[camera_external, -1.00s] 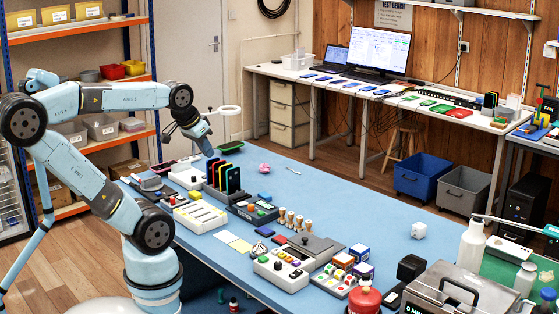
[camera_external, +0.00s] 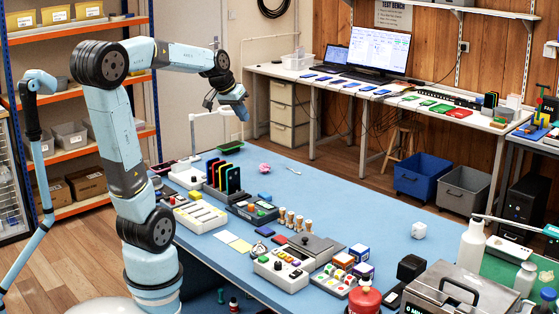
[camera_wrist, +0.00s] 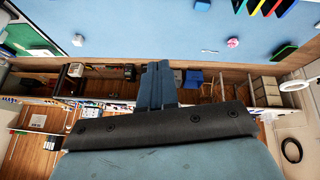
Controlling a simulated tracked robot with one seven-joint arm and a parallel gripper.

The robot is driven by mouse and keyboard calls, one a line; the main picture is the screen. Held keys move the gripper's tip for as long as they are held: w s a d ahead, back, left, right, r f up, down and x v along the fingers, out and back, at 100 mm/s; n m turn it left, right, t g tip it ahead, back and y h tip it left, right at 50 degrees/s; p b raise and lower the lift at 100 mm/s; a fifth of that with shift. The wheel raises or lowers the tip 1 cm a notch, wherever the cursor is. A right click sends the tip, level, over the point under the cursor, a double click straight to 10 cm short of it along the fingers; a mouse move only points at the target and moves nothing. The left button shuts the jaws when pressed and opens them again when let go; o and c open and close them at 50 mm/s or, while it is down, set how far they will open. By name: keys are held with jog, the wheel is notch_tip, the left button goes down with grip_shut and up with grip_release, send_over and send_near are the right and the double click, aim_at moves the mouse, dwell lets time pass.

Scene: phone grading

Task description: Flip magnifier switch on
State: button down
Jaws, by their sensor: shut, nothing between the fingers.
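The magnifier (camera_external: 192,128) is a thin white post with an arm at the far left end of the blue table. Its arm reaches right towards my gripper, which hides most or all of its ring in the external view. A pale base (camera_external: 186,172) appears below the post; I cannot make out a switch. My gripper (camera_external: 243,119) is raised above the table's far left edge, tilted down to the right. Its two blue fingers are together in the wrist view (camera_wrist: 157,84), with nothing between them.
Coloured phones (camera_external: 222,175) stand in a rack close to the magnifier. A green tray (camera_external: 231,142) and a pink lump (camera_external: 265,168) lie on the table (camera_external: 330,190). Several boxes and devices crowd the table's near side. The far middle is mostly clear.

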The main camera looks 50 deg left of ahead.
jog(key=w+a+f+n, duration=0.2)
jog(key=w+a, duration=1.1)
jog(key=w+a+f+n+t, duration=0.1)
jog(key=w+a+f, duration=0.25)
jog(key=a, duration=0.55)
jog(key=w+a+f+n+t, duration=0.1)
jog(key=w+a+f, duration=0.1)
jog(key=w+a, duration=0.45)
jog(key=n+t+y, duration=0.3)
jog(key=n, duration=0.2)
send_over(183, 159)
jog(key=s, duration=0.2)
notch_tip(183, 159, down, 20)
jog(key=shift+w+f, duration=0.15)
jog(key=shift+d+f, duration=0.1)
jog(key=shift+w+f, duration=0.2)
jog(key=shift+f, duration=1.2)
jog(key=shift+w+f, duration=0.25)
jog(key=shift+f, duration=1.2)
jog(key=shift+w+f, duration=0.2)
jog(key=shift+f, duration=1.2)
